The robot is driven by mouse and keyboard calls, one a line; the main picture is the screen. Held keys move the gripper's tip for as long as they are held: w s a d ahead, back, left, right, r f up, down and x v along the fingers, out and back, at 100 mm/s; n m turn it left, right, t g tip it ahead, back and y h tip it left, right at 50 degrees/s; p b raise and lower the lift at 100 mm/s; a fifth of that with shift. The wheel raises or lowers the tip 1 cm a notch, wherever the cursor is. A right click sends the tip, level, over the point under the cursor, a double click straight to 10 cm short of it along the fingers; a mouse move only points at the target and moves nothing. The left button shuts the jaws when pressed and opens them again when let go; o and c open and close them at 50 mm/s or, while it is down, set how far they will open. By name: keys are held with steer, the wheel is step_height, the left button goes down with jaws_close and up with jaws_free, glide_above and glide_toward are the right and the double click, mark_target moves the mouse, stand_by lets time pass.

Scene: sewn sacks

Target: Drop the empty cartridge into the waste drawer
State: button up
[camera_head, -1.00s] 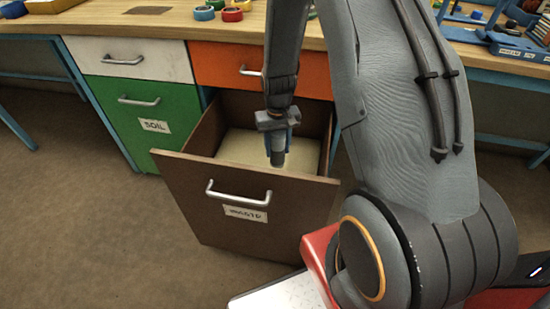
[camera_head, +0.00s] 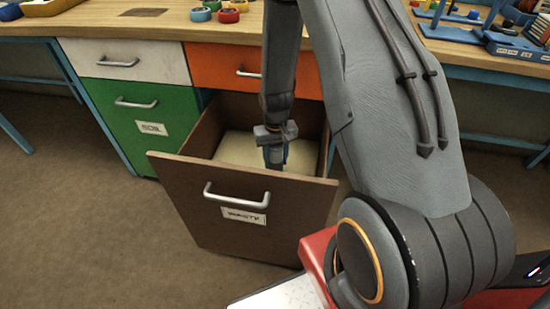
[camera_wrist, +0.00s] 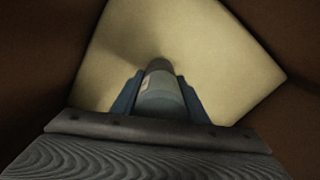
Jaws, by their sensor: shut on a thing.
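The brown waste drawer (camera_head: 185,185) stands pulled open, with a silver handle and a label on its front. Its pale floor (camera_head: 235,148) is bare where it shows; the wrist view shows the pale floor (camera_wrist: 205,45) between dark brown walls. My gripper (camera_head: 275,155) points down inside the drawer, its lower end partly hidden behind the drawer front. In the wrist view my gripper (camera_wrist: 160,95) has its two blue fingers shut on the grey cylindrical cartridge (camera_wrist: 160,96), which has a small pale label. The cartridge points toward the drawer floor; I cannot tell whether it touches.
A green drawer (camera_head: 130,110) marked soil, a white drawer (camera_head: 120,62) and an orange drawer (camera_head: 225,68) are shut around it. Coloured tape rolls (camera_head: 228,15) lie on the wooden bench top (camera_head: 300,35). The floor (camera_head: 80,220) at left is clear.

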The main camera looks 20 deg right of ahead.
steer(key=shift+f, duration=0.2)
steer(key=o, duration=1.1)
steer(key=shift+c, duration=0.2)
steer(key=shift+r, duration=0.15)
